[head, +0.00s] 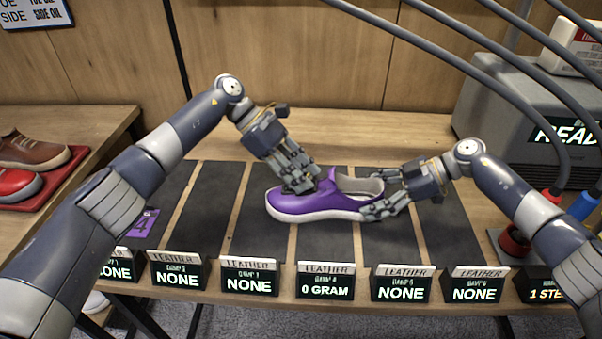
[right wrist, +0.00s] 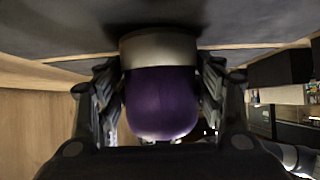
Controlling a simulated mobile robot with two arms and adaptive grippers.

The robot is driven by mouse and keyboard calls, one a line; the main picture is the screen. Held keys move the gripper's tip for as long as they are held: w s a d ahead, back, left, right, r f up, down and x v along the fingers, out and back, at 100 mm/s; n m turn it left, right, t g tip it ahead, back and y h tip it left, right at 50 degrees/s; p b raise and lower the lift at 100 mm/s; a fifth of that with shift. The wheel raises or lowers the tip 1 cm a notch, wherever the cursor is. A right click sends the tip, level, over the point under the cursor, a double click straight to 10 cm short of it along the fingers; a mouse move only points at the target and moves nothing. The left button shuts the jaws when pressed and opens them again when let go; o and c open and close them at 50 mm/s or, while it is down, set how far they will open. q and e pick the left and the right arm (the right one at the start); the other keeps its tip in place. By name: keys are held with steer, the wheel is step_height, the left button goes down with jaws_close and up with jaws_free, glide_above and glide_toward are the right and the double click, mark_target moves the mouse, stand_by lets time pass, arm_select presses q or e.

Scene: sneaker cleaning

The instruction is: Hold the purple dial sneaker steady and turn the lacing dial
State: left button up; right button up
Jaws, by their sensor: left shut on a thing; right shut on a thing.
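The purple sneaker (head: 316,202) with a white sole lies on a dark mat strip in the middle of the bench, toe to the left. My left gripper (head: 298,182) comes down on the top of the shoe at the tongue and is shut there. Its fingers hide the lacing dial, so I cannot see the dial. My right gripper (head: 374,192) is shut on the heel end of the sneaker from the right. In the right wrist view the purple heel (right wrist: 162,100) and its pale sole sit between the fingers.
Several displays stand along the front edge; the one before the shoe (head: 325,281) reads "0 GRAM". A purple tag (head: 146,222) lies at the left. Brown and red shoes sit on a red tray (head: 42,188) at far left. A grey machine (head: 512,110) and cables stand at right.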

arm_select(q)
steer(key=shift+w+f+m+g, duration=0.15)
steer(key=shift+m+g, duration=0.25)
steer(key=shift+m, duration=0.2)
steer(key=shift+m+g+y, duration=0.4)
steer(key=shift+m+g, duration=0.1)
steer(key=shift+m, duration=0.1)
steer(key=o, duration=1.1)
steer(key=shift+c, duration=0.2)
steer(key=shift+r, duration=0.25)
step_height(320, 180, up, 10)
steer(key=shift+f, duration=0.15)
